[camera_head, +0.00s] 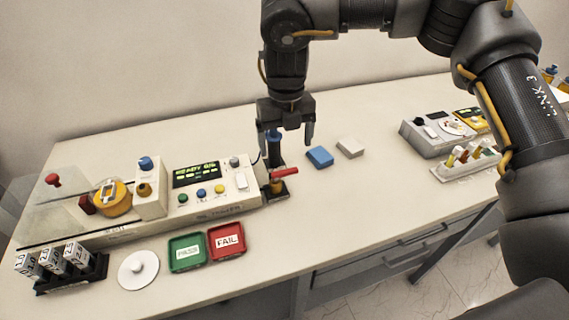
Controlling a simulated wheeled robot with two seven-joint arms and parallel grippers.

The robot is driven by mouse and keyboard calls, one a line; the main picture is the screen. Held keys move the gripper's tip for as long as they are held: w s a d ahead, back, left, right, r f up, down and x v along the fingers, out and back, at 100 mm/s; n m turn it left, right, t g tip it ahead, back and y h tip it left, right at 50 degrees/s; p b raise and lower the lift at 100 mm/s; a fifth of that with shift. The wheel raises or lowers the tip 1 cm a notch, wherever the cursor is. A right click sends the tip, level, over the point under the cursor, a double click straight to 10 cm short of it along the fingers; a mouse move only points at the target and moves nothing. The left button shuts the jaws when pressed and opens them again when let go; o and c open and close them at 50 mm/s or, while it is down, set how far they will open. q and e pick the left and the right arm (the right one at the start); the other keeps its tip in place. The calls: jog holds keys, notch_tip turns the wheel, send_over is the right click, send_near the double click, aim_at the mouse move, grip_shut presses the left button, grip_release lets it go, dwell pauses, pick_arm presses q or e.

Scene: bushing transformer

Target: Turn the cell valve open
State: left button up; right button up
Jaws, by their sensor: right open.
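The white test unit (226,193) stands along the left part of the table, with a display, coloured buttons and a blue knob on top. At its right end is a small valve with a red lever (286,172), which points to the right. A dark upright post with a blue band (274,134) stands just behind the lever. My right gripper (291,138) points down above and behind the lever, open, with its fingers apart. Its left finger overlaps the post in the view, so I cannot tell whether they touch. My left gripper is out of view.
Green PASS (187,266) and red FAIL (241,253) trays lie in front of the unit, beside a white round lid (138,283). A blue block (319,157) and a white block (351,148) lie right of the gripper. The table's middle right is clear.

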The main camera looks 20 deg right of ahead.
aim_at(285, 171)
notch_tip(285, 171, down, 8)
jog(key=shift+a+f+p, duration=0.1)
jog(key=shift+p, duration=0.7)
jog(key=c, duration=1)
